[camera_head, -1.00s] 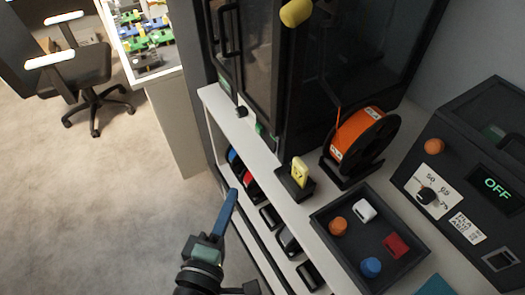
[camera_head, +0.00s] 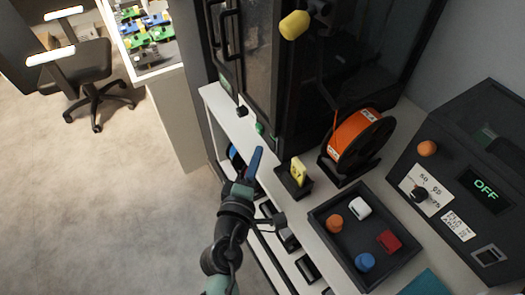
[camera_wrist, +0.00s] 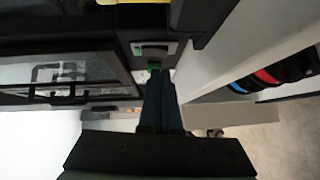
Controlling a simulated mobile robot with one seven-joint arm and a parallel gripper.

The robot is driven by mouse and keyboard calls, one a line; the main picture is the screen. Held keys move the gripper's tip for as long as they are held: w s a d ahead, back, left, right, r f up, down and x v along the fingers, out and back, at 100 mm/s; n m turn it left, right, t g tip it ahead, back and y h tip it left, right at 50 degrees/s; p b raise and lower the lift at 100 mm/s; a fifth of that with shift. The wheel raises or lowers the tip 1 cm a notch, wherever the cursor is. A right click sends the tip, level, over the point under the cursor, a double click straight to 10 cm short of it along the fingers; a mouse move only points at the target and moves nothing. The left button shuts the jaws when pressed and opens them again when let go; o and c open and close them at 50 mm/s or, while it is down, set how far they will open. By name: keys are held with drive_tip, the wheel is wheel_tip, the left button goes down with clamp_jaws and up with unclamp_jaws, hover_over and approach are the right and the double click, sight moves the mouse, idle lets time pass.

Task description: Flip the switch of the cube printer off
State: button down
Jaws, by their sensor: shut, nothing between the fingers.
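The black printer enclosure (camera_head: 305,100) stands on the white shelf unit, its dark glass doors and handles facing left. A small green part (camera_head: 259,128) shows low on its front edge; I take it for the switch. In the wrist view a grey plate with green (camera_wrist: 150,48) sits on the black body, and a bright green bit (camera_wrist: 154,66) shows at my fingertips. My gripper (camera_head: 257,152) has its blue fingers shut and empty, pointing up toward that front edge. In the wrist view the fingertips (camera_wrist: 157,76) are close to the plate; contact and switch position cannot be told.
A yellow piece in a black stand (camera_head: 294,178), an orange spool (camera_head: 357,136) and a black tray (camera_head: 333,245) of small coloured parts stand right of my gripper. A dark box reading OFF (camera_head: 470,170) is far right. Open floor (camera_head: 90,210) lies left.

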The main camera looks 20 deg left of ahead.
drive_tip(key=shift+w+d, duration=0.5)
drive_tip(key=shift+w, duration=0.1)
drive_tip(key=shift+f, duration=0.1)
